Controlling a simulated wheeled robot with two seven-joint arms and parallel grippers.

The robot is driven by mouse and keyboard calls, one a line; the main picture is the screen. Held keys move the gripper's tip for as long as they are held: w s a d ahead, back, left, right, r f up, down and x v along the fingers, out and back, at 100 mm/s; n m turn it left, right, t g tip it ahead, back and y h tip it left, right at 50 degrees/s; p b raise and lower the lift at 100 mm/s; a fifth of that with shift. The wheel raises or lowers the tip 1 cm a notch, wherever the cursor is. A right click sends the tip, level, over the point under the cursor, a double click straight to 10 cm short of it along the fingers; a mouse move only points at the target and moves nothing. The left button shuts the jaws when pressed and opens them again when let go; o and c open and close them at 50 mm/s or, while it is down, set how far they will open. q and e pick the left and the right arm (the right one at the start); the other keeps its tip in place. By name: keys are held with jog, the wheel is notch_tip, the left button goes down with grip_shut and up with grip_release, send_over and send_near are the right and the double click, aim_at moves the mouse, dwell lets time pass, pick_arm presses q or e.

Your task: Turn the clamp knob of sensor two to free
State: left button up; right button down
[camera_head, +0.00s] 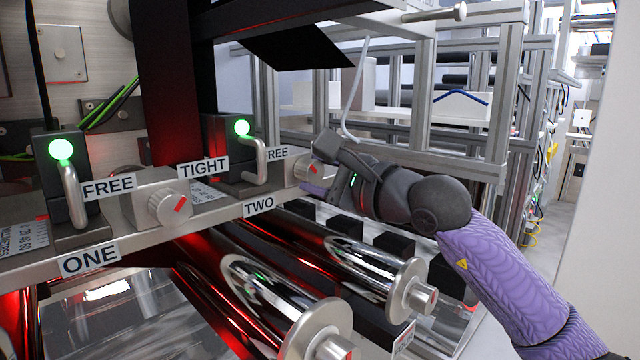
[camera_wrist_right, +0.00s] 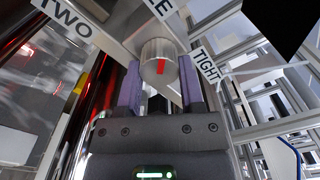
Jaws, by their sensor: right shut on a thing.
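The silver clamp knob of sensor two (camera_head: 301,171) sits at the right end of the rail, past the TWO label (camera_head: 259,205). My right gripper (camera_wrist_right: 160,82) is shut on this knob, with one purple finger on each side of it in the wrist view. The knob (camera_wrist_right: 158,50) shows a red mark on its face, standing nearly upright in that view. The TIGHT label (camera_wrist_right: 205,66) is to its right and a partly cut FREE label (camera_wrist_right: 161,8) is above it. In the head view my wrist hides part of the knob's surroundings. My left gripper is not in view.
Sensor one's knob (camera_head: 170,206) stands left on the same rail. Shiny rollers (camera_head: 285,295) lie below and in front. An aluminium frame (camera_head: 425,120) rises behind my right arm.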

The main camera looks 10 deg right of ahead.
dwell(0.6)
jog(key=shift+c, duration=1.1)
grip_release()
jog(key=shift+n, duration=0.3)
jog(key=b+v, duration=0.4)
jog(key=v, duration=0.5)
jog(key=shift+d+f, duration=0.1)
jog(key=shift+f, duration=0.05)
jog(key=shift+s+d, duration=0.15)
jog(key=shift+s, duration=0.25)
